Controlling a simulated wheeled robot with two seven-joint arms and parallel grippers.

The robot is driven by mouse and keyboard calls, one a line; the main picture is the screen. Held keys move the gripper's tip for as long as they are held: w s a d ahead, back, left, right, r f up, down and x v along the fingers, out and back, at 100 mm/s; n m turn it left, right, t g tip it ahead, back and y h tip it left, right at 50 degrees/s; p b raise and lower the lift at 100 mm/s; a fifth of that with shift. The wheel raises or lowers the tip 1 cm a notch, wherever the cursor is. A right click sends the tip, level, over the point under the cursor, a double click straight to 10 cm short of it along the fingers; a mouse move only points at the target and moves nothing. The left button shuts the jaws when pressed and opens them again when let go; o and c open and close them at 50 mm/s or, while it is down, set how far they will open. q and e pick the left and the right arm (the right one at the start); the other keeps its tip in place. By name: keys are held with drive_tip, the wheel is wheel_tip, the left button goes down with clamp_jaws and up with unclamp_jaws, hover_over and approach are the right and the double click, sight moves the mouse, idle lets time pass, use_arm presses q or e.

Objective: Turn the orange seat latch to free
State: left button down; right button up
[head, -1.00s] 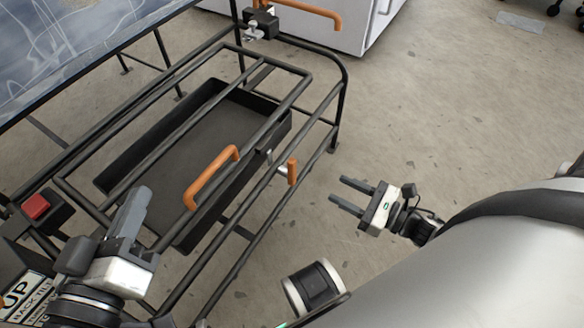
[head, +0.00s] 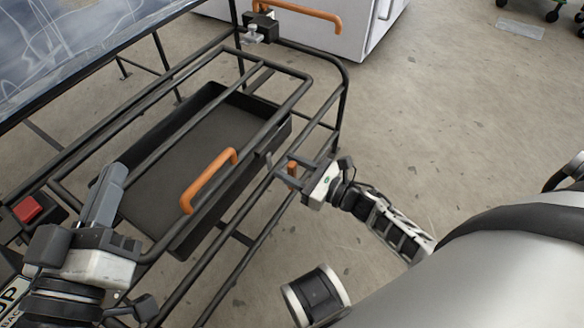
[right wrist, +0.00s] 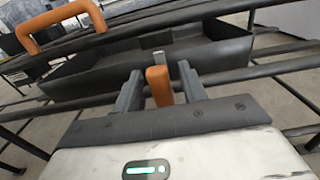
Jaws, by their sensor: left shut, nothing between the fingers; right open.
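The orange seat latch (head: 292,172) is a short upright handle on the side rail of the black tube frame. It is partly hidden by my right gripper (head: 288,164) in the head view. In the right wrist view the latch (right wrist: 159,86) stands between the two fingers of my right gripper (right wrist: 160,88), which is open with a gap on each side. A small grey metal piece (right wrist: 187,75) shows just behind the latch. My left gripper (head: 105,195) is shut and empty over the left part of the frame.
An orange grab handle (head: 208,181) is fixed to the frame left of the latch, above a black tray (head: 150,150). A red button (head: 28,208) is at far left. A white cabinet (head: 345,35) stands behind.

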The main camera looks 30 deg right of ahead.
use_arm(q)
drive_tip(key=shift+f, duration=0.1)
use_arm(e)
clamp_jaws()
